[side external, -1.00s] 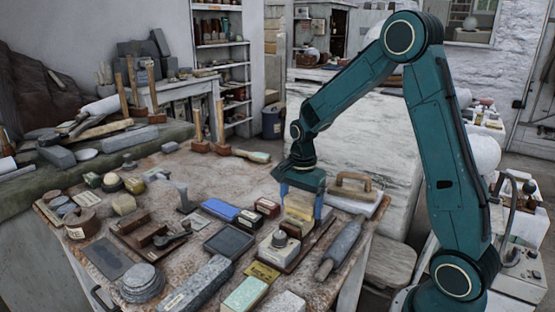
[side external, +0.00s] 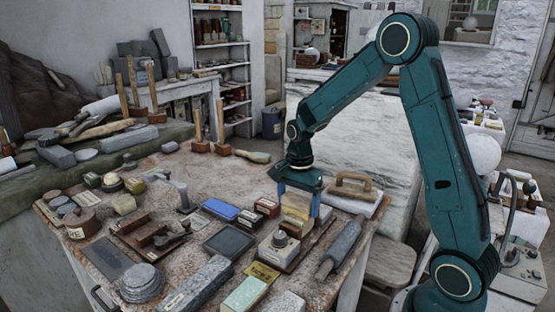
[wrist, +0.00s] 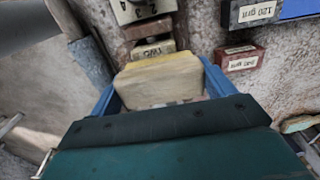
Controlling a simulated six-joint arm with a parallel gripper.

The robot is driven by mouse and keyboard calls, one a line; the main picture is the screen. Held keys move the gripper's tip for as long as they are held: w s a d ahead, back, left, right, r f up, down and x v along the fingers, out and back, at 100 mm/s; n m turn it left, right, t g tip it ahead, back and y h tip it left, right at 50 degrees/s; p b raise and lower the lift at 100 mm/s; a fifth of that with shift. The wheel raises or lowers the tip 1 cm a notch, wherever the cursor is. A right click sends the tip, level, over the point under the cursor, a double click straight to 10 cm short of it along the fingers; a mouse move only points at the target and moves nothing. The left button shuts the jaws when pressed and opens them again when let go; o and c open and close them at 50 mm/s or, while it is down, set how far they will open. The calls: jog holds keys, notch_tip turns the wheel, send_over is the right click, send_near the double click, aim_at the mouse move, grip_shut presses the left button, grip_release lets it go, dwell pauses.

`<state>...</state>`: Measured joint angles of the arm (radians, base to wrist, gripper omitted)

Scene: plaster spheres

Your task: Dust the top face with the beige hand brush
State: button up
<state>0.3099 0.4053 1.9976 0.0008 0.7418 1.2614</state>
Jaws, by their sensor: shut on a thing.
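My gripper (side external: 298,205) is over the right part of the worktable, its blue fingers pointing down. It is shut on a beige block-shaped thing, which I take to be the beige hand brush (wrist: 160,82). In the wrist view the brush sits between the blue fingers, with a yellowish strip along its far edge. Its underside is hidden, so I cannot tell whether it touches what is below. A cream and brown block with lettering (wrist: 153,50) lies just beyond it. I cannot make out which top face is meant.
A pale box with a grey knob (side external: 279,246) stands close in front of my gripper. A grey roller (side external: 341,248) lies to the right and a wooden-handled float (side external: 352,190) behind. Small dark red boxes (side external: 267,207) and a blue block (side external: 220,209) stand to the left.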

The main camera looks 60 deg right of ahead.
aim_at(310, 202)
jog(key=shift+s+r, duration=0.1)
jog(key=shift+s, duration=0.65)
jog(key=shift+s, duration=1.1)
jog(key=shift+w, duration=0.1)
jog(key=shift+w, duration=1)
jog(key=shift+w, duration=0.2)
jog(key=shift+w, duration=0.9)
jog(key=shift+s, duration=0.1)
jog(key=shift+s+r, duration=0.65)
jog(key=shift+s, duration=0.35)
